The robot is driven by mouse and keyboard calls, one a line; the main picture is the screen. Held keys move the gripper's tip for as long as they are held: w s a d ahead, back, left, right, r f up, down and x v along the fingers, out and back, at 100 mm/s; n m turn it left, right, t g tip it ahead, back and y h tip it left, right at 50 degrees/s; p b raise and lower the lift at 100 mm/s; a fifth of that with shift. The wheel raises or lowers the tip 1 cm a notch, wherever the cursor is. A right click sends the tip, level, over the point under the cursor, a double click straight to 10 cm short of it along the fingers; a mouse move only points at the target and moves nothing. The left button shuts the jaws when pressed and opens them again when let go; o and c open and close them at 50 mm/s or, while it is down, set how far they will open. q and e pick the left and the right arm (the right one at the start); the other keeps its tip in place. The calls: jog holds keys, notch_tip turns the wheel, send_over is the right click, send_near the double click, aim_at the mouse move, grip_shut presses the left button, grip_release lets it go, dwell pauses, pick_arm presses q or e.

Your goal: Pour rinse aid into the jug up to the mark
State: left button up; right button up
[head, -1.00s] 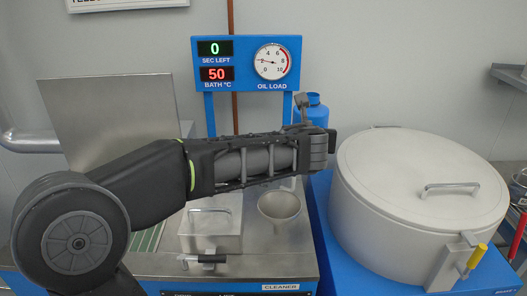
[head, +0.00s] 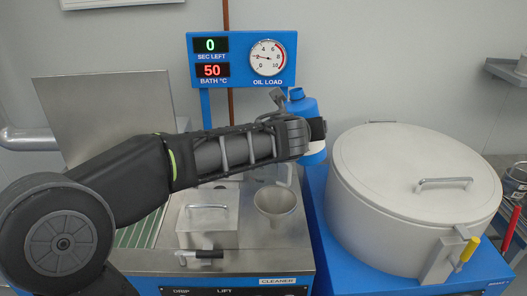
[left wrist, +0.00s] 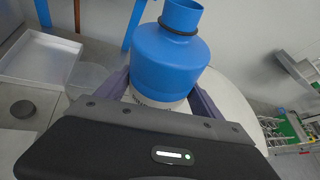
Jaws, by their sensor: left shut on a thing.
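A blue bottle (head: 304,108) with a white lower part shows behind my left gripper (head: 318,129) in the head view. In the left wrist view the bottle (left wrist: 170,60) is upright or nearly so, with a dark ring round its open neck. My left gripper's fingers are shut on either side of its lower part. A clear, jug-like vessel shows faintly behind the funnel (head: 275,203), partly hidden by my forearm; its mark cannot be made out. My right gripper is not in view.
A large lidded white drum (head: 400,165) stands on the blue bench at right. A metal box with a handle (head: 207,218) sits left of the funnel. A blue display panel (head: 242,59) reading 0 and 50, with a dial, stands behind my arm.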

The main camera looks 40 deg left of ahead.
pick_arm(q)
jog(key=shift+f+n, duration=0.25)
jog(key=shift+n, duration=0.15)
jog(key=shift+a+f+n+h+b, duration=0.2)
jog(key=shift+f+n+h+b, duration=0.3)
jog(key=shift+f+b, duration=0.4)
jog(key=shift+t+p, duration=0.4)
jog(key=shift+h, duration=0.3)
jog(key=shift+s+a+f+n+h, duration=0.1)
jog(key=shift+a+f+n+h, duration=0.15)
jog(key=shift+n, duration=0.25)
jog(key=shift+d+n+h, duration=0.2)
jog(key=shift+n+h, duration=0.15)
jog(key=shift+n, duration=0.15)
jog(key=shift+d+f+n+t+h, duration=0.15)
jog(key=shift+d+n+t+h, duration=0.2)
jog(key=shift+n+h, duration=0.2)
dwell(0.6)
jog(key=shift+w+d+f+n+t+h+b, duration=0.15)
jog(key=shift+f+n+b, duration=0.1)
jog(key=shift+f+n, duration=0.15)
jog(key=shift+w+d+f+n+t+h+b, duration=0.1)
jog(key=shift+f+n+b, duration=0.15)
jog(key=shift+f, duration=0.2)
dwell(0.7)
